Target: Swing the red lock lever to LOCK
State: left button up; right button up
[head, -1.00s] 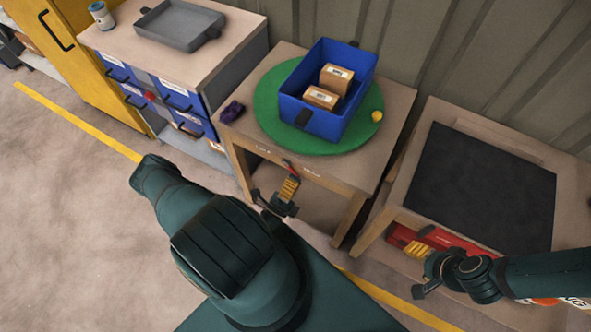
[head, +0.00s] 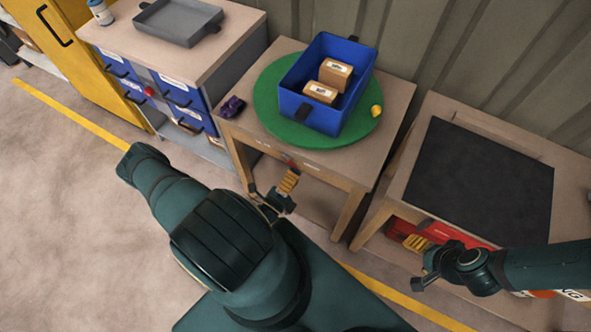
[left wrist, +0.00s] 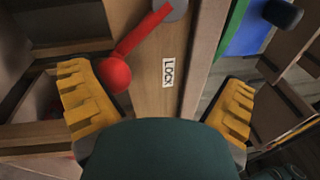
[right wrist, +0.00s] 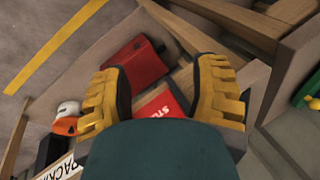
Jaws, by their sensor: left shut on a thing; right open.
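The red lock lever (left wrist: 125,45) shows in the left wrist view on the wooden front of the middle table. Its arm slopes down-left from a grey pivot to a round red knob. The LOCK label (left wrist: 168,73) is right of the knob. In the head view the left gripper (head: 286,187) hides most of the lever. My right gripper (right wrist: 163,98) is open and empty, above red objects.
A blue bin (head: 310,115) with two cartons stands on a green round board (head: 268,105) on the middle table. A purple object (head: 232,106) lies left of it.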

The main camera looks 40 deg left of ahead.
pick_arm(q)
jog(key=shift+s+d, duration=0.1)
jog(key=shift+s, duration=0.4)
jog(key=shift+c, duration=0.7)
jog(key=s+d+f, duration=0.1)
jog(key=s+f, duration=0.1)
jog(key=s, duration=0.4)
jog(key=s+d+f, duration=0.1)
jog(key=s+f, duration=0.2)
jog(key=s, duration=0.3)
jog(key=shift+s+f, duration=0.15)
jog(key=shift+f, duration=0.15)
